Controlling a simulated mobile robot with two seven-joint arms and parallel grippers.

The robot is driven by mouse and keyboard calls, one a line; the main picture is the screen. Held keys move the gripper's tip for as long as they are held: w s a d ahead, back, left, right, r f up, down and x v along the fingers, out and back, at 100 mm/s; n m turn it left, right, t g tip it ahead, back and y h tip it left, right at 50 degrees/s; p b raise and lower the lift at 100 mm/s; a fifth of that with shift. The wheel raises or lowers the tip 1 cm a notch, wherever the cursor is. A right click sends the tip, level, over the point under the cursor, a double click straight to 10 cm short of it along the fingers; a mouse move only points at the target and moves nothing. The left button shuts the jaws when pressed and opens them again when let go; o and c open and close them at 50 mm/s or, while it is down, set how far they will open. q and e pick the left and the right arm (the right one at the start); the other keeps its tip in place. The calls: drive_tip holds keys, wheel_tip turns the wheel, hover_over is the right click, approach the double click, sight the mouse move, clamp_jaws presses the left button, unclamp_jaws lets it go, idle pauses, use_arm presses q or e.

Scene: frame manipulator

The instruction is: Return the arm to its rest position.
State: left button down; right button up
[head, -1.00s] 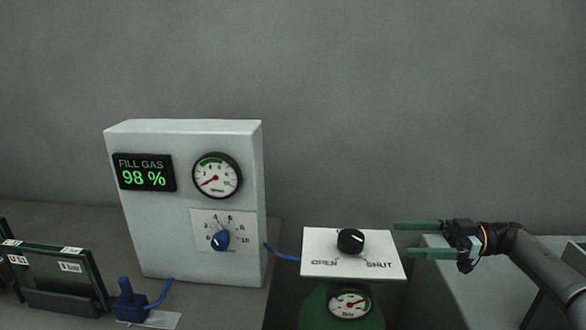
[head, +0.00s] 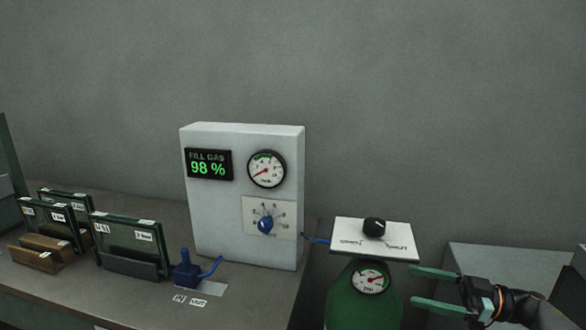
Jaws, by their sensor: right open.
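My right gripper (head: 437,288) is at the lower right of the head view. Its two green fingers point left and are apart, with nothing between them. It is just right of the green gas cylinder (head: 345,308), below and right of the white valve plate (head: 347,238). The black knob (head: 374,227) on that plate sits between the OPEN and SHUT labels, and the gripper is clear of it. My left gripper is out of view.
A grey control box (head: 215,226) reads FILL GAS 98 %, with a gauge (head: 267,170) and blue dial (head: 266,225). A grey surface (head: 500,258) lies behind the gripper.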

drive_tip(key=s+a+f+m+t+h, duration=0.2)
drive_tip(key=a+f+m+t+h, duration=0.15)
drive_tip(key=a+f+t, duration=0.35)
drive_tip(key=s+a+f+m+t+h, duration=0.2)
drive_tip(key=s+a+f+m+t, duration=0.15)
drive_tip(key=a+f, duration=0.4)
drive_tip(key=s+d+f+m+g+h, duration=0.2)
drive_tip(key=s+f+h, duration=0.3)
drive_tip(key=s+f, duration=0.3)
drive_tip(key=s+d+f+m+g+h, duration=0.3)
drive_tip(key=s+f, duration=0.6)
drive_tip(key=s, duration=0.5)
drive_tip(key=shift+d+f+m+g+h, duration=0.25)
drive_tip(key=shift+m+g+h, duration=0.45)
drive_tip(key=shift+h, duration=0.55)
